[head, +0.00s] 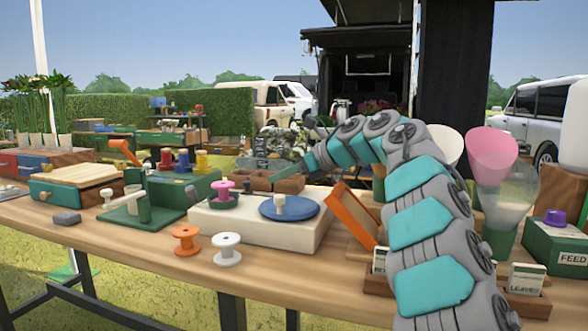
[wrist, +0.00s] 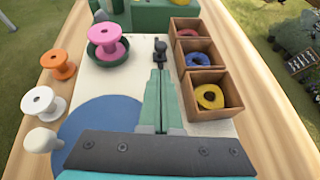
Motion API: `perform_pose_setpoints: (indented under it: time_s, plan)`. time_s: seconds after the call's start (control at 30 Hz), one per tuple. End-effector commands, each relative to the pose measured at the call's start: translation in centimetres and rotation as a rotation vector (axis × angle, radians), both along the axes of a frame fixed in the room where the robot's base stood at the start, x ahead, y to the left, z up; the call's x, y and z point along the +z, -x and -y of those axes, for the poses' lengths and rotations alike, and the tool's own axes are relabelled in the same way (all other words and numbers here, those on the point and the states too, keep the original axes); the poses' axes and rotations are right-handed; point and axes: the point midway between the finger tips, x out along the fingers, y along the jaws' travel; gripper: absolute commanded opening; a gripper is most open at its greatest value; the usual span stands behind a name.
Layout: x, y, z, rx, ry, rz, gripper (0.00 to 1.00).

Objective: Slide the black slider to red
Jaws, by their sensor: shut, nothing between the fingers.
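The small black slider (wrist: 160,48) stands upright on the cream board (wrist: 105,82) in the wrist view, just ahead of my fingertips. My gripper (wrist: 160,73) is shut and empty; its fingers point at the slider from the near side, and I cannot tell whether they touch it. Right of the slider is a row of wooden compartments. The far one holds a red ring (wrist: 185,27), the middle one a blue ring (wrist: 193,60), the near one a yellow ring (wrist: 209,96). The slider is about level with the blue compartment's far part. Any track is hidden under my fingers.
A pink spool (wrist: 104,37) sits in a green dish left of the slider. A blue disc (wrist: 95,125) with a white knob lies nearer. Orange (head: 187,239) and white (head: 227,248) spools stand on the table. A tilted orange frame (head: 351,212) is beside my arm.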

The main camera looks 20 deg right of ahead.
Motion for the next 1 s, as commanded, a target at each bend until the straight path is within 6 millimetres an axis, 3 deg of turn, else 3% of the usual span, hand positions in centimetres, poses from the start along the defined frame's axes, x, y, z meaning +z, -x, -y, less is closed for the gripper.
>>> perform_pose_setpoints:
  time_s: [0.1,0.33,1.0]
  plan:
    - [-1.0,-1.4,-1.5,0.004,-0.001,-0.004,0.0]
    - [-1.3,-3.4,-3.6,0.004,-0.001,-0.001,0.0]
    - [-1.5,-4.5,-4.8,0.001,-0.001,-0.001,0.0]
